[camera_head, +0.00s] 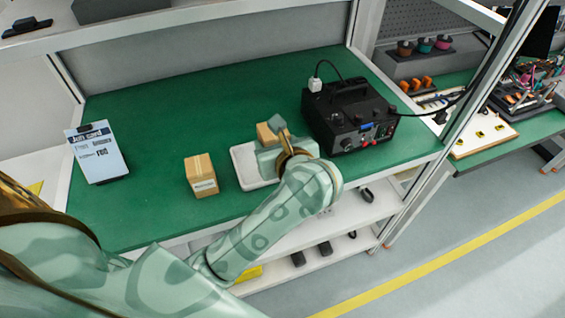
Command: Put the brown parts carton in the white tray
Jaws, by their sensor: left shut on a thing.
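A brown carton (265,134) shows just behind my left gripper (274,137), at the far side of the white tray (240,168). My left gripper is shut on this carton and hides part of it. The gripper and wrist also cover much of the tray, so I cannot tell whether the carton touches the tray floor. A second brown carton (201,175) with a white label stands upright on the green mat, left of the tray and apart from it. My right gripper is not in view.
A black power unit (348,115) with a cable stands right of the tray. The green mat (190,110) is clear behind the cartons. A shelf (180,20) spans the back above.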

